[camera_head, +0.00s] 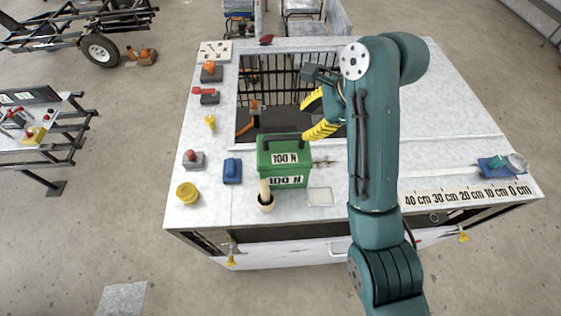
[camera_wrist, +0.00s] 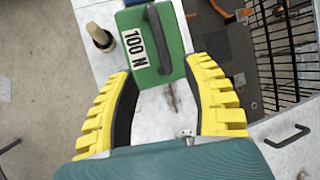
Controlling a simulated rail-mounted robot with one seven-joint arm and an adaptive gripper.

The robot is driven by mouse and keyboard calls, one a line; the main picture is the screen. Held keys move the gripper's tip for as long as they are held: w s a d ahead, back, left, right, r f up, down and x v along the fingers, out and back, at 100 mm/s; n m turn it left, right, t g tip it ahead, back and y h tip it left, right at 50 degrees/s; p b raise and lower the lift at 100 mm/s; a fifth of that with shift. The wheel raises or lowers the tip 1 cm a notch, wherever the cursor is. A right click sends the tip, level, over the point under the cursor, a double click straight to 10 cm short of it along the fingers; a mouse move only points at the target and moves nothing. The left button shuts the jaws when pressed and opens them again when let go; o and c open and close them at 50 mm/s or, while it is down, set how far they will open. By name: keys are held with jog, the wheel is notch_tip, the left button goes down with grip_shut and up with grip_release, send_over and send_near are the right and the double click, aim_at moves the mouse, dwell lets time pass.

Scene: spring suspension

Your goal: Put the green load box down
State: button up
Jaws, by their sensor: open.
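The green load box (camera_head: 284,165) stands upright on the white worktop (camera_head: 440,140), near its front edge, with a dark handle on top and "100 N" labels. In the wrist view the green load box (camera_wrist: 155,48) lies just ahead of the fingertips, its handle running along its top. My gripper (camera_head: 316,115) has yellow ribbed fingers spread apart, above and to the right of the box. In the wrist view my gripper (camera_wrist: 158,78) is open, with nothing held between the fingers. The fingertips appear close to the box's near edge; I cannot tell whether they touch it.
A barred opening (camera_head: 275,75) lies behind the box. A blue block (camera_head: 232,171), a red-button switch (camera_head: 193,159) and a yellow round piece (camera_head: 187,193) are at left. A centimetre scale (camera_head: 465,194) lies right.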

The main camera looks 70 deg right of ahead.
aim_at(285, 136)
jog(key=shift+b+x, duration=0.3)
jog(key=shift+x, duration=3.65)
jog(key=x, duration=0.2)
jog(key=shift+w+a+f+p, duration=0.1)
jog(key=shift+w+f+p, duration=0.05)
jog(key=shift+w+p, duration=0.25)
jog(key=shift+w+f, duration=0.15)
jog(key=shift+f, duration=0.35)
grip_shut()
jog(key=shift+r, duration=0.1)
